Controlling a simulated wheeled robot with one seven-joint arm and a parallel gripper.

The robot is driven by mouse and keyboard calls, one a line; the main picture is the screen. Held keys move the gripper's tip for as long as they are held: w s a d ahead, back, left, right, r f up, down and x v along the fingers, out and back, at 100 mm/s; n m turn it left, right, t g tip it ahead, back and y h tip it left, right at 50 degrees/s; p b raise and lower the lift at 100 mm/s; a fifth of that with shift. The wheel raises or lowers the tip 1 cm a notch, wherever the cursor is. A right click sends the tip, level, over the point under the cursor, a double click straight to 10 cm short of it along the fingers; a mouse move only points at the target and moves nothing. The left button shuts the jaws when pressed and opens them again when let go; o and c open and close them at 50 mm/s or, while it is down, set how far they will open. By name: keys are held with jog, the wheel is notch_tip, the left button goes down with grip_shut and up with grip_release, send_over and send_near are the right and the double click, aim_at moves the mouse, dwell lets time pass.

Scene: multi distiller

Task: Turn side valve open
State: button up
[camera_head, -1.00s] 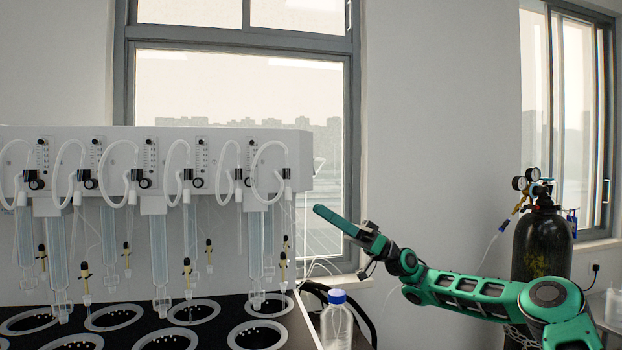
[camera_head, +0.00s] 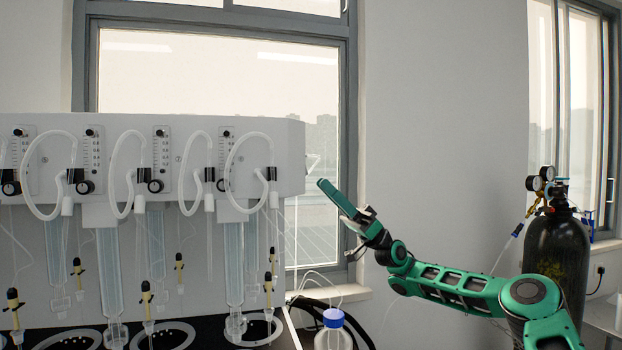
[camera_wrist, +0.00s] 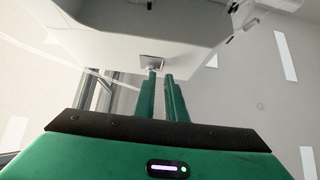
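The side valve is a small pale fitting (camera_head: 313,164) on the right end of the white distiller (camera_head: 283,135) in the head view. In the wrist view, a small square plate with a pale stub (camera_wrist: 151,62) shows on the distiller's side, just beyond my fingertips. My green gripper (camera_head: 321,184) points up and left, its tip just below and right of the valve. In the wrist view my gripper (camera_wrist: 160,76) has two parallel fingers with a narrow gap and nothing clearly between them. The left fingertip overlaps the stub in view; I cannot tell whether they touch.
A bottle with a blue cap (camera_head: 333,318) stands below my arm beside black hoses. Glass tubes and white hoses (camera_head: 232,165) line the distiller's front. A dark gas cylinder (camera_head: 558,260) stands at right behind my arm. The wall between window and cylinder is clear.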

jog(key=x, duration=0.6)
jog(key=shift+s, duration=0.1)
grip_shut()
jog(key=shift+a, duration=0.1)
